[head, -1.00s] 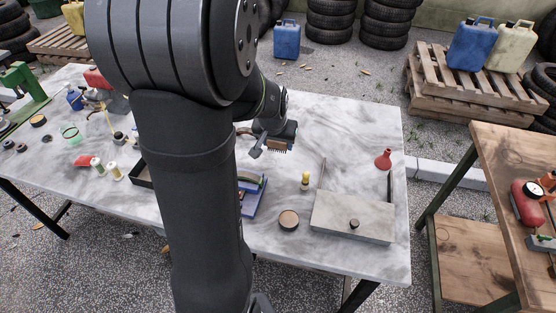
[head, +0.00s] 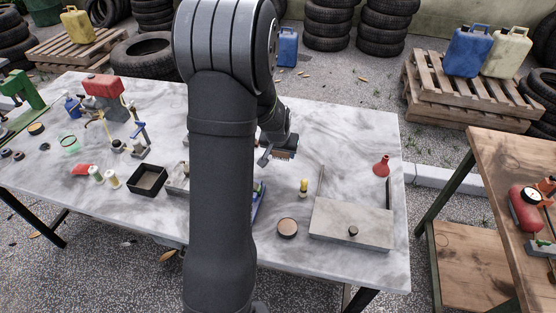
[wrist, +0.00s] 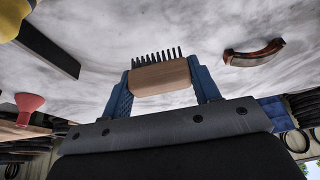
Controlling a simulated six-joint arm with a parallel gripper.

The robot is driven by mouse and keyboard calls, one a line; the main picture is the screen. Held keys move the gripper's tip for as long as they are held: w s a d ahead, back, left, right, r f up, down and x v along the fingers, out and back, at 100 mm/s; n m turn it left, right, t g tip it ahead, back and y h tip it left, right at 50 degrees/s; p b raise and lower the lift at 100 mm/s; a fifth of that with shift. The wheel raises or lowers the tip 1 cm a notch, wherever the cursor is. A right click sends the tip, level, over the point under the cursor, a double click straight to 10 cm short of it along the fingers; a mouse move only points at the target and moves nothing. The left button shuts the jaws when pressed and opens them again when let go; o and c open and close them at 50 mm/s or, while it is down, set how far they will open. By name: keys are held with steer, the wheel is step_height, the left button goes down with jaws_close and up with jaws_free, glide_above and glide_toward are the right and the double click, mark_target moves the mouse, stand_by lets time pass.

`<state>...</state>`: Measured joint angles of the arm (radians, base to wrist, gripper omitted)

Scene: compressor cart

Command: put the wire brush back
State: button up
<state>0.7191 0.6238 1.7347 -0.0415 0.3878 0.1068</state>
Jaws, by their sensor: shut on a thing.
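The wire brush (wrist: 160,77) has a wooden block and a row of dark bristles. In the wrist view my gripper (wrist: 160,84) is shut on it, with one blue finger at each end of the block. In the head view the brush (head: 284,155) shows at my gripper (head: 279,153), above the far middle of the marble-look table (head: 340,140). My own arm covers much of the table's centre. Whether the brush touches the table is hard to tell.
A grey box (head: 350,224) with a dark knob, a round brown-topped tin (head: 287,228), a yellow-topped bottle (head: 304,187) and a red funnel (head: 382,165) stand at right. A blue item (head: 258,203) is half hidden behind my arm. A black tray (head: 147,179) stands left.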

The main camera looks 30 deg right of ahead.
mark_target(278, 158)
steer(key=shift+w+a+f, duration=0.25)
steer(key=shift+w+f, duration=0.2)
steer(key=shift+w, duration=0.15)
steer(key=shift+f, duration=1.95)
steer(key=shift+f, duration=0.1)
steer(key=o, duration=1)
steer(key=shift+c, duration=0.2)
steer(key=v, duration=1.2)
steer(key=shift+w, duration=0.1)
